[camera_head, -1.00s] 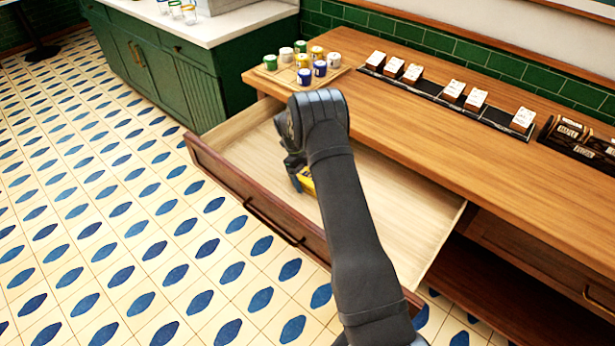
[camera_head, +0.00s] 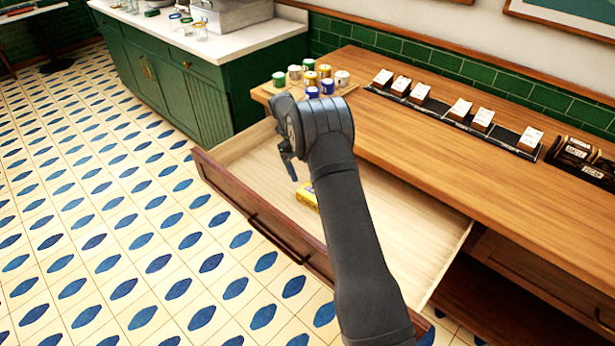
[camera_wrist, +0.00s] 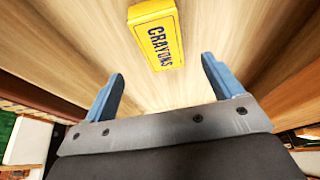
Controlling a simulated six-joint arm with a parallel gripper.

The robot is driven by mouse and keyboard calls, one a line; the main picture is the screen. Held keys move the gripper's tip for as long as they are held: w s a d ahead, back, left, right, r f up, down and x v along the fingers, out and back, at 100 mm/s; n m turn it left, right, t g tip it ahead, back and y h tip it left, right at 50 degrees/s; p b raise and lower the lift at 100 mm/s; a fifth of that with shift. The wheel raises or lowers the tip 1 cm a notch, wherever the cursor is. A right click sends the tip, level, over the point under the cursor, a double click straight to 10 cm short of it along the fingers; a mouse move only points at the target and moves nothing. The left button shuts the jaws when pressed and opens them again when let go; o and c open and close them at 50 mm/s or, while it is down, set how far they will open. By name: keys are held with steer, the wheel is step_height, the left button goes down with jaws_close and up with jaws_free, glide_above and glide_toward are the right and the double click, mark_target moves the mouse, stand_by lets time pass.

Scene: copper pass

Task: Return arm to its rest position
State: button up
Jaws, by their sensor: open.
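My gripper (camera_head: 290,172) hangs over the open drawer in the head view, partly hidden behind my own wrist. In the wrist view my gripper (camera_wrist: 160,88) has its two blue fingers wide apart with nothing between them. A yellow box marked CRAYONS (camera_wrist: 157,36) lies on the drawer floor beyond the fingertips, apart from them. The crayon box (camera_head: 308,195) also shows in the head view, partly covered by my arm.
The drawer (camera_head: 405,235) is pulled out from the wooden counter (camera_head: 430,140). Several small cans (camera_head: 325,86) stand at the counter's left end. A black rack (camera_head: 455,122) with white-topped boxes runs along the back. A green cabinet (camera_head: 215,95) stands at left. The tiled floor is clear.

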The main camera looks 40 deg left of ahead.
steer(key=shift+a+r, duration=0.15)
steer(key=shift+r, duration=0.15)
steer(key=x, duration=1.2)
steer(key=shift+r, duration=1.85)
